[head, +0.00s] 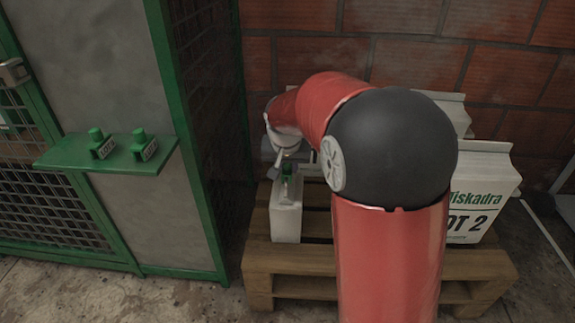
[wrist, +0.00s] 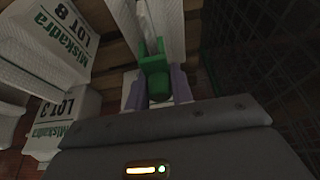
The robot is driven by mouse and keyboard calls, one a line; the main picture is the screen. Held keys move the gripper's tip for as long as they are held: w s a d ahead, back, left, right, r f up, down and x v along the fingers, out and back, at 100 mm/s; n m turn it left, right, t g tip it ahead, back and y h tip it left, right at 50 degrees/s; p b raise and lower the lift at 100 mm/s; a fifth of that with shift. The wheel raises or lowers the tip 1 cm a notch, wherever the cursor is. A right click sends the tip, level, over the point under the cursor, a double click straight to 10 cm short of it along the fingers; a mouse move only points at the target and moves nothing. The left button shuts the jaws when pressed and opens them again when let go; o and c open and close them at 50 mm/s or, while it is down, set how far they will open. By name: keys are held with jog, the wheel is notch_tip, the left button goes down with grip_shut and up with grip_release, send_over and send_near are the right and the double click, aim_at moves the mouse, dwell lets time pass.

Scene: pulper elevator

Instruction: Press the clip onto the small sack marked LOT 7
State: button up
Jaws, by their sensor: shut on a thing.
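My gripper (head: 287,168) is shut on a green clip (head: 289,187), with one finger on each side of it. In the wrist view the clip (wrist: 154,70) sits between the fingertips of my gripper (wrist: 158,86). A small white sack (head: 286,224) stands upright at the front left of the pallet, directly under the clip in the head view. In the wrist view a pale sack edge (wrist: 168,25) runs up beyond the clip. No lot mark on this small sack is readable. I cannot tell whether the clip touches its top.
Two green clips (head: 101,144) (head: 143,146) with LOT tags stand on a green shelf (head: 70,153) on the cage at left. Larger sacks marked LOT 2 (head: 485,190), LOT 8 (wrist: 62,40) and LOT 3 (wrist: 62,115) stand on the wooden pallet (head: 290,258). A brick wall (head: 420,60) is behind.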

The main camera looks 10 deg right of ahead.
jog(key=shift+f+b, duration=0.45)
jog(key=shift+f, duration=0.15)
dwell(0.3)
jog(key=o, duration=1.5)
jog(key=shift+r, duration=0.1)
jog(key=shift+r+p, duration=2.65)
jog(key=shift+r, duration=0.8)
grip_shut()
